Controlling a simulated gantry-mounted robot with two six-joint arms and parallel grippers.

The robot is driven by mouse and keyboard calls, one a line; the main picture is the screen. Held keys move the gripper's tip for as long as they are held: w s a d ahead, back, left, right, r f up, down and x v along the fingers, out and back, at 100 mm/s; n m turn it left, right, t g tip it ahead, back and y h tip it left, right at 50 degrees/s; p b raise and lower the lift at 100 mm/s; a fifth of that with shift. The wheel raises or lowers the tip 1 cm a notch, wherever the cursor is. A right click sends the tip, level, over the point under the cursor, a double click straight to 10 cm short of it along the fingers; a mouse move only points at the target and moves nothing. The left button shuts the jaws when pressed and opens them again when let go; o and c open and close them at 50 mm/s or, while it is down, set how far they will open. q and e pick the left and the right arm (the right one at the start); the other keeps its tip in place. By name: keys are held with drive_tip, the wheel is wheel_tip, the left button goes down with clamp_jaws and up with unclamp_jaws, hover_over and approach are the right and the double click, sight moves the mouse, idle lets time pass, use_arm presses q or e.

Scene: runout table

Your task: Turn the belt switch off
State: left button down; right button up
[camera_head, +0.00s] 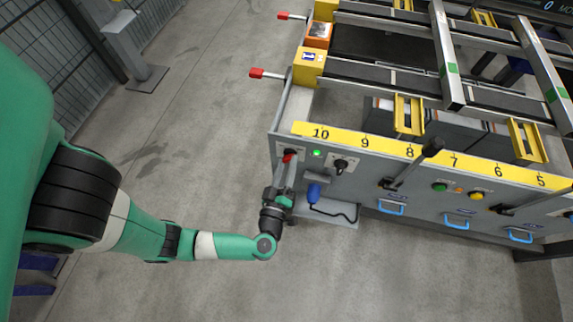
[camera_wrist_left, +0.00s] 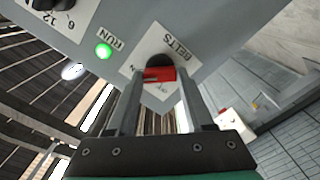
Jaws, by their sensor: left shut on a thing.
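The belt switch (camera_wrist_left: 160,74) is a red handle on a dark round base, on a white plate marked BELTS, in the left wrist view. In the head view its red handle (camera_head: 288,157) shows at the left end of the grey panel. My left gripper (camera_head: 286,172) reaches the panel from below and is shut on the red handle. In the left wrist view its two fingers (camera_wrist_left: 158,88) stand on either side of the handle. Which marking the handle points to is not clear. My right gripper is out of view.
A green RUN lamp (camera_wrist_left: 103,51) is lit beside the switch plate. A black selector knob (camera_head: 341,165) is to the right on the panel. A blue object (camera_head: 313,192) with a black cord hangs below. Black levers (camera_head: 432,147) stick out further right.

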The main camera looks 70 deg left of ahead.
use_arm(q)
drive_tip(key=shift+n, duration=0.4)
drive_tip(key=n+p, duration=0.1)
drive_tip(key=n, duration=0.6)
drive_tip(key=n+b, duration=0.1)
drive_tip(key=n, duration=0.4)
drive_tip(key=n+b, duration=0.1)
drive_tip(key=n, duration=0.4)
drive_tip(key=shift+b, duration=0.3)
idle(0.4)
drive_tip(key=shift+c, duration=1.4)
unclamp_jaws()
drive_tip(key=shift+d, duration=0.15)
